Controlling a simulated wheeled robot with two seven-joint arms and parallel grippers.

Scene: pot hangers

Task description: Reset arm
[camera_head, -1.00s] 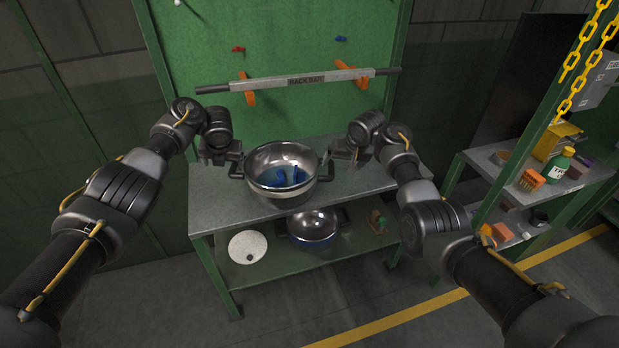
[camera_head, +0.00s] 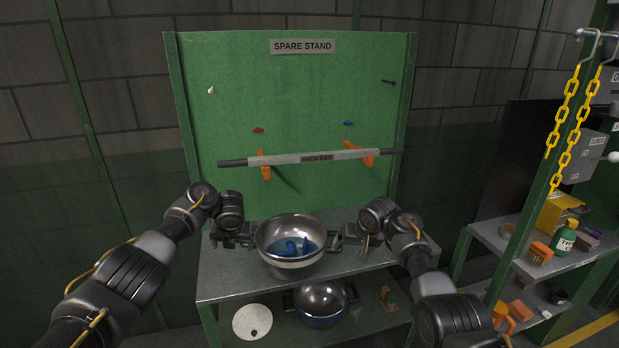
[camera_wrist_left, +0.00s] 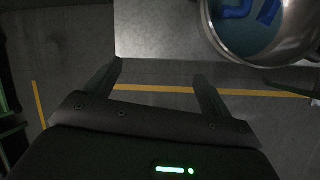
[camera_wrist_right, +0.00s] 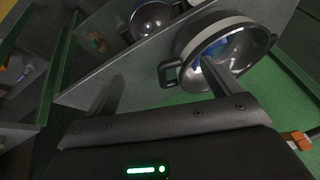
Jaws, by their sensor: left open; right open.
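A steel pot (camera_head: 291,265) stands upright on the grey bench top, with blue objects (camera_head: 292,246) inside. It also shows at the upper right of the left wrist view (camera_wrist_left: 285,47) and in the right wrist view (camera_wrist_right: 248,52). My left gripper (camera_head: 238,239) is beside the pot's left side, open and empty; its two fingers are spread apart in the left wrist view (camera_wrist_left: 160,82). My right gripper (camera_head: 345,239) is beside the right side, also open. In the right wrist view, one finger overlaps the pot near its black handle (camera_wrist_right: 169,75); contact cannot be told.
A rack bar (camera_head: 285,159) with orange hooks (camera_head: 265,164) crosses the green board (camera_head: 300,90) behind the bench (camera_head: 225,285). A second pot (camera_head: 320,303) and a white disc (camera_head: 252,321) are on the lower shelf. Yellow chains (camera_head: 563,130) and a cluttered shelf (camera_head: 490,235) stand right.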

